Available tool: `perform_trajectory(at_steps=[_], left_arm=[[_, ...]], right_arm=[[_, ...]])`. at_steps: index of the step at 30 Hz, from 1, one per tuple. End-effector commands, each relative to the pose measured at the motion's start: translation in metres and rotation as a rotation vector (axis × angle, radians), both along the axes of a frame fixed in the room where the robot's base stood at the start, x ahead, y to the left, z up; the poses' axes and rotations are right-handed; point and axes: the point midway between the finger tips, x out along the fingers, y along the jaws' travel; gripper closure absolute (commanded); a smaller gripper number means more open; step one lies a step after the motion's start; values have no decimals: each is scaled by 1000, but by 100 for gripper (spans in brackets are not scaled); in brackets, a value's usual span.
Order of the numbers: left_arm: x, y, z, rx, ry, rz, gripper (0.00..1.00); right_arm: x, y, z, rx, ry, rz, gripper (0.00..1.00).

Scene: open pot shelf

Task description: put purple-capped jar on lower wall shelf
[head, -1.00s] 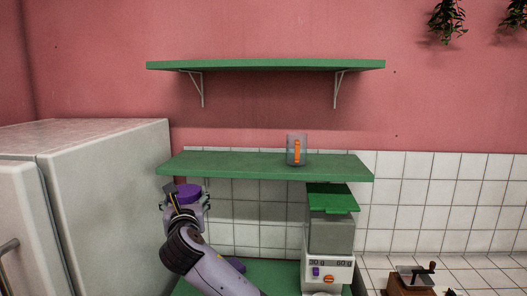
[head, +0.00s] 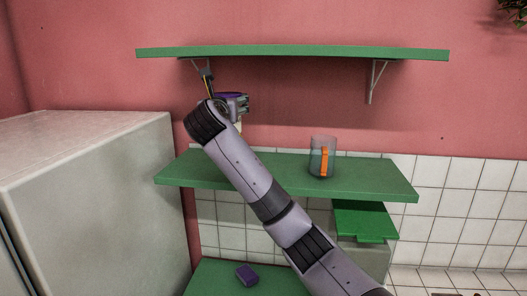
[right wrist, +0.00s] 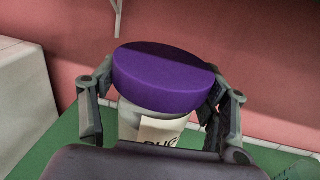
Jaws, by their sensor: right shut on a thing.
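The purple-capped jar (head: 236,96) is in my right gripper (head: 228,104), above the left part of the green lower wall shelf (head: 375,182) and below the upper shelf. In the right wrist view, the broad purple cap (right wrist: 165,78) and the pale jar body with a partly hidden label (right wrist: 160,131) show between the two fingers. The right gripper (right wrist: 160,92) is shut on the jar, one finger on each side. Green shelf surface shows behind and below the jar. My forearm hides part of the lower shelf in the head view. My left gripper is out of view.
The upper shelf (head: 290,53) is overhead. A fridge (head: 90,190) stands at left. A green-lidded dispenser (head: 365,220) and a purple block (head: 247,275) are below.

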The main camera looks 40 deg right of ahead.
Motion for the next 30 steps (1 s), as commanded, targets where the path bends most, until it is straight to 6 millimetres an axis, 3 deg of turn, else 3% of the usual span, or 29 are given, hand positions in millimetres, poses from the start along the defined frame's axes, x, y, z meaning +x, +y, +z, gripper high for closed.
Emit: perform_trajectory(at_steps=[3, 6, 12, 16, 23, 30], left_arm=[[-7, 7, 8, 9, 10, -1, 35], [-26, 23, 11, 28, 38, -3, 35], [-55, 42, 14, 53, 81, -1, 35], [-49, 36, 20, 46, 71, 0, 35], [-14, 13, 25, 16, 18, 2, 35], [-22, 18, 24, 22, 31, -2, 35]], right_arm=[[0, 1, -19, -1, 1, 3, 92], [-1, 1, -34, -1, 0, 3, 92], [-1, 1, -52, -2, -2, 2, 92], [-1, 1, -71, -1, 1, 2, 92], [-2, 1, -87, -2, -5, 2, 92], [-2, 1, -89, -1, -4, 2, 92]])
